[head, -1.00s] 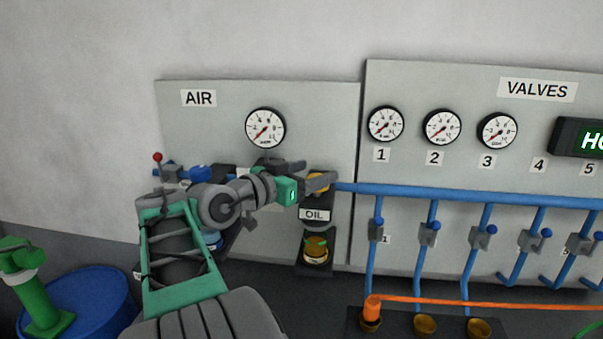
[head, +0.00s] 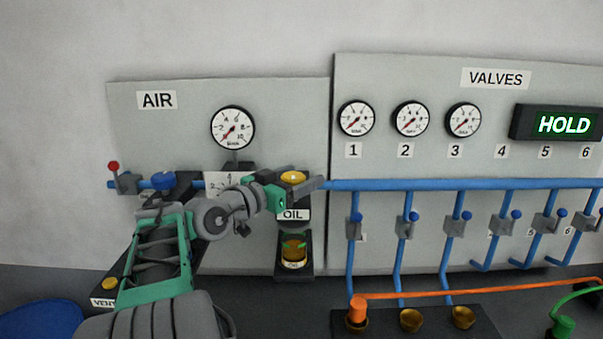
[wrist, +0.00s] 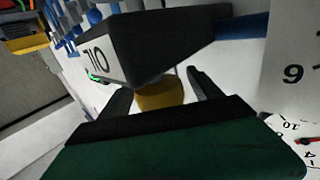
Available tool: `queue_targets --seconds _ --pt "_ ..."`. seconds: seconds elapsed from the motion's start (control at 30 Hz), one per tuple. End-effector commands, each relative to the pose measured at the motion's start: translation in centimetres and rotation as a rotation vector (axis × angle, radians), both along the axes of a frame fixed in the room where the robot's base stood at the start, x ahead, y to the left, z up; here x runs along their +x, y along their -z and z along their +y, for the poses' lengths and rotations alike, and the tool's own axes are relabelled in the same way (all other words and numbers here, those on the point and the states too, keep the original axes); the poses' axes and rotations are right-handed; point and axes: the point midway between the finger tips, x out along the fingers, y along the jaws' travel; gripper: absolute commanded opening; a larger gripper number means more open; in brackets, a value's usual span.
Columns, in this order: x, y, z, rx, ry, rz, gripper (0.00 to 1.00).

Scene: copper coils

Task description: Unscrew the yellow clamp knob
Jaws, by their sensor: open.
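The yellow knob (head: 292,178) sits on top of the dark block labelled OIL (head: 293,214), on the left wall panel. My gripper (head: 302,186) is at the knob, coming from the left, and partly overlaps it and the block. In the wrist view the yellow knob (wrist: 158,95) lies between the two dark fingers of my open gripper (wrist: 160,92). A gap shows beside the finger on the right; contact at the finger on the left cannot be told. The dark OIL block (wrist: 140,45) fills the wrist view just beyond the knob.
A blue pipe (head: 420,185) runs right from the block to a row of valve levers. A glass bowl (head: 293,247) hangs below the block. A pressure gauge (head: 232,128) is above. A blue knob (head: 163,181) and a red-tipped lever (head: 114,167) are left. An orange hose (head: 450,291) is low right.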

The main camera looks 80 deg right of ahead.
Motion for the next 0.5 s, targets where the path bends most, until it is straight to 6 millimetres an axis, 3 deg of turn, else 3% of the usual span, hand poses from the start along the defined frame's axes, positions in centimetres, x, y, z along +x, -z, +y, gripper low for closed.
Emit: queue_targets --seconds 0.33,0.5 --pt "-0.6 0.04 -0.92 0.0 0.001 -0.001 0.74" --pt "-0.59 0.03 -0.9 0.0 0.001 -0.001 0.6"
